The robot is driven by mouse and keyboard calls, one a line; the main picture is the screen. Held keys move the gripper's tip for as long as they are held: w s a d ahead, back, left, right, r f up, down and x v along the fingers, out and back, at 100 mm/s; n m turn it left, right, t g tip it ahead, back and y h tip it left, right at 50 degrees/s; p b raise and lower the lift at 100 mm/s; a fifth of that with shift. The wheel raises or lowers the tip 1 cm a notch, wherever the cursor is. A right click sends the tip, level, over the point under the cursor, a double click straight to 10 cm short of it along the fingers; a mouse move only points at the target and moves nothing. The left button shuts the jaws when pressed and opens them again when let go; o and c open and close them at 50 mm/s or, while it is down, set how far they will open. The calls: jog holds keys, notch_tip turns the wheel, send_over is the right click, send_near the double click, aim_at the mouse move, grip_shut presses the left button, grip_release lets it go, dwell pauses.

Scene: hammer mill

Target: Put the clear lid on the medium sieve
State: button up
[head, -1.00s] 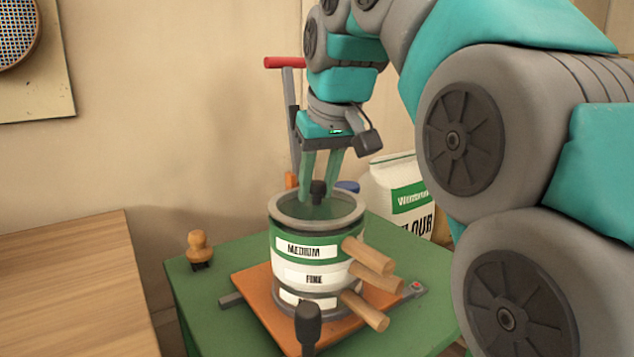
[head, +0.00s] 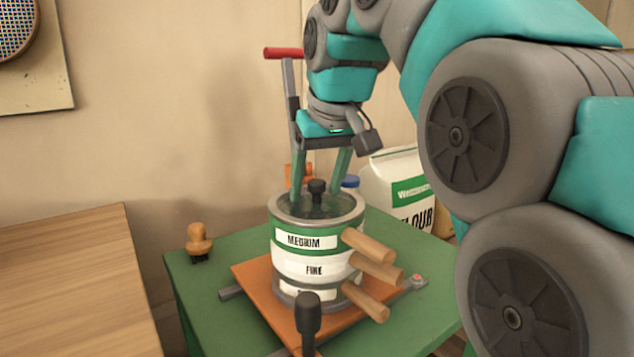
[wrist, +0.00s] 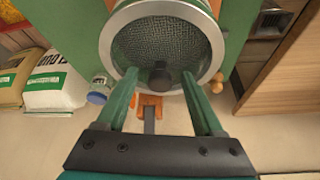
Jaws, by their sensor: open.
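The clear lid (head: 331,211) with its black knob (head: 317,188) lies at the top of the medium sieve (head: 305,241), within the grey rim; it looks level. The medium sieve, with a green band and wooden handle, tops a stack above the fine sieve. In the wrist view the knob (wrist: 160,78) stands near the rim's lower side, and mesh shows through the clear lid (wrist: 160,42). My gripper (head: 319,181) is open above the stack, one finger on each side of the knob, with gaps between; both fingers also show in the wrist view (wrist: 159,76).
The stack stands on an orange base (head: 258,287) on a green table (head: 205,290). A red-handled lever (head: 289,85) rises behind, and a black knob (head: 307,318) stands in front. Wooden handles (head: 368,245) stick out right. A flour bag (head: 405,190) stands behind; a wooden-handled brush (head: 199,240) stands left.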

aim_at(317, 181)
jog(key=shift+r, duration=0.15)
jog(key=shift+v, duration=2.55)
jog(key=p+v, duration=0.2)
jog(key=shift+s+r, duration=0.2)
